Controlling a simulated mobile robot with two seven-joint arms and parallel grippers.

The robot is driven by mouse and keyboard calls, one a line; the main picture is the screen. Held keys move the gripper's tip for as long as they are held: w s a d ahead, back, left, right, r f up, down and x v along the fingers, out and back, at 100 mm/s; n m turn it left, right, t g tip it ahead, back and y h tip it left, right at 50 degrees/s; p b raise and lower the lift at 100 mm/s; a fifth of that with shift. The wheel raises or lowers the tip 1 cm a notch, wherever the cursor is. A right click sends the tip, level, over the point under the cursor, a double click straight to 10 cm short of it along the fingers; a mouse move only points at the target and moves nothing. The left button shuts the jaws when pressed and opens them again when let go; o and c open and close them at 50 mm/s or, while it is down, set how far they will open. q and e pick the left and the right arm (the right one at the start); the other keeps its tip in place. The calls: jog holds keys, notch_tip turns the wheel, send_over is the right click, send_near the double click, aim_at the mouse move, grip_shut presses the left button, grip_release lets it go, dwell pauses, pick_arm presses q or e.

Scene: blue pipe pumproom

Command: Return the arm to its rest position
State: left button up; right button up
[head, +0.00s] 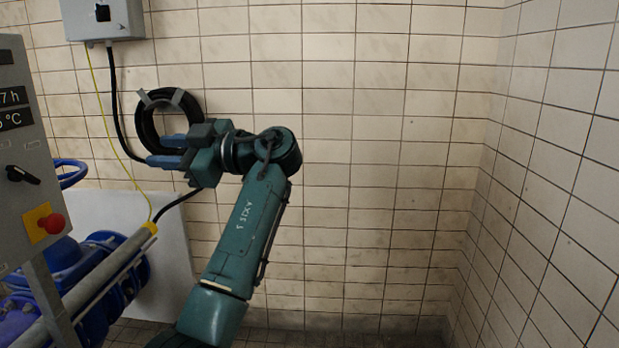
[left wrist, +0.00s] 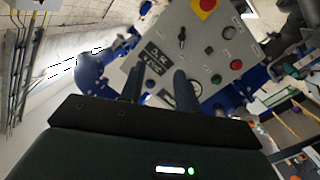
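My left arm (head: 240,235) is green and rises from the bottom of the head view, its forearm bent over to the left. My left gripper (head: 157,150) is raised, with its blue-grey fingers pointing left, in front of the black hose coil in the picture. The fingers also show in the left wrist view (left wrist: 157,80), spread apart with nothing between them. Beyond them is the grey control panel (left wrist: 215,60), which looks apart from the fingers. My right gripper is in neither view.
The control panel (head: 15,140) with a red button (head: 52,223) stands at the left edge. Blue pump parts (head: 120,275) and a grey pipe (head: 95,285) are low left. A hose coil (head: 160,122) and grey box (head: 103,18) are on the tiled wall. The right side looks clear.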

pick_arm(q)
notch_tip(320, 180, down, 27)
jog(key=w+a+m+t+h+p, duration=0.15)
jog(key=m+t+h, duration=0.45)
jog(key=m, duration=0.6)
jog(key=s+d+f+m+h, duration=0.1)
jog(key=s+f+m+h, duration=0.35)
jog(key=f, duration=0.55)
jog(key=s+d+f+m+h+p, duration=0.1)
jog(key=s+d+f+m+h, duration=0.35)
jog(key=s+f, duration=0.6)
jog(key=s+d+m+h, duration=0.1)
jog(key=s+d+h, duration=0.1)
jog(key=s, duration=0.5)
jog(key=s+d+m+h, duration=0.2)
jog(key=s+h, duration=0.1)
jog(key=s, duration=0.5)
jog(key=shift+s+d+r+t+p, duration=0.2)
jog(key=shift+s+r+t+p, duration=0.1)
jog(key=shift+r+p, duration=0.1)
